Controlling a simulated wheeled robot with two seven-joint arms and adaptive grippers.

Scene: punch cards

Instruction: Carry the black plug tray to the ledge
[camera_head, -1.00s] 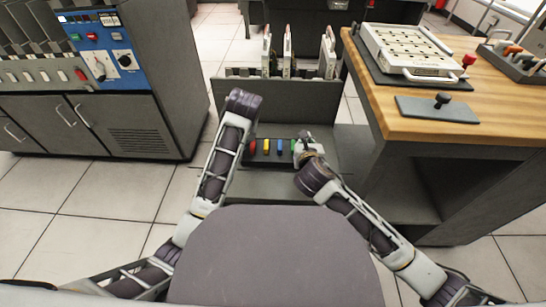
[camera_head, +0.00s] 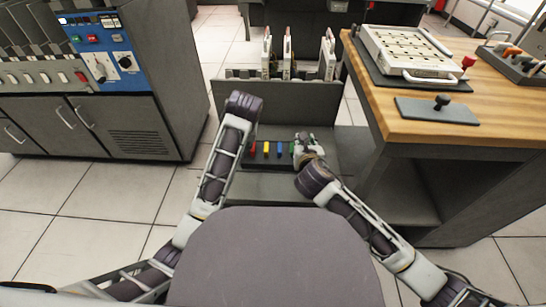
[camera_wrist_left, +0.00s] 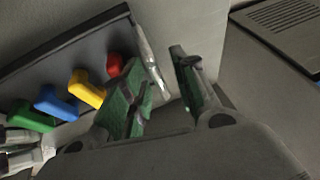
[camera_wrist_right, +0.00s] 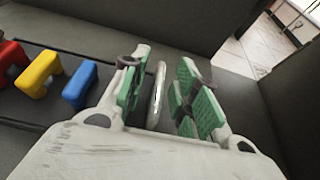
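The black plug tray (camera_head: 270,159) lies on the low grey shelf, with red, yellow, blue and green plugs in a row. A metal handle stands at each end. In the left wrist view, my left gripper (camera_wrist_left: 158,62) is open, with one finger on each side of the tray's left handle (camera_wrist_left: 149,58). In the right wrist view, my right gripper (camera_wrist_right: 164,68) is open around the other handle (camera_wrist_right: 157,92), which is nearer the left finger. In the head view my left wrist hides the left fingers. I cannot tell which surface is the ledge.
A rack (camera_head: 325,90) with upright cards stands behind the tray. A wooden-topped bench (camera_head: 400,122) at right bears a white card frame (camera_head: 412,47), a black-knobbed plate (camera_head: 437,109) and another plug holder (camera_head: 520,66). A grey cabinet (camera_head: 150,100) with a blue panel stands left.

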